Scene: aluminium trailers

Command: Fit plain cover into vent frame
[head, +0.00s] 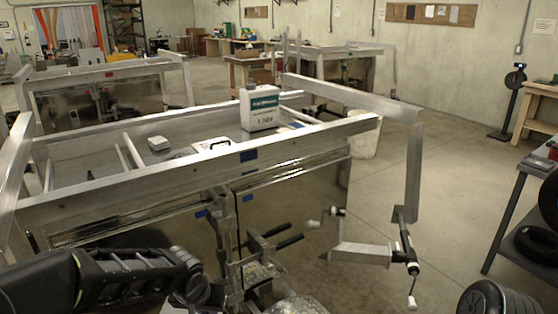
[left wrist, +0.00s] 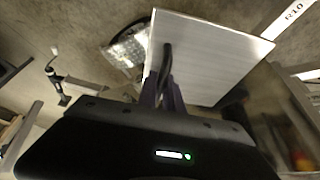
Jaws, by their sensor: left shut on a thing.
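In the left wrist view my left gripper (left wrist: 165,82) is shut on a pale, flat, square-cornered panel (left wrist: 215,60), which looks like the plain cover. A dark curved piece, possibly its handle, stands at the fingertips. The panel is tilted in the picture and reaches up and right from the fingers. In the head view my dark left arm comes in at the lower left, in front of the near trailer; the cover cannot be made out there. I cannot pick out the vent frame in either view. My right gripper is not in view.
An aluminium trailer (head: 200,180) fills the middle, with a white jug (head: 260,108) and small boxes on it. Its tongue jack (head: 408,250) juts out at the right. A dark table (head: 530,165) stands at the right edge. Open concrete floor (head: 385,185) lies between.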

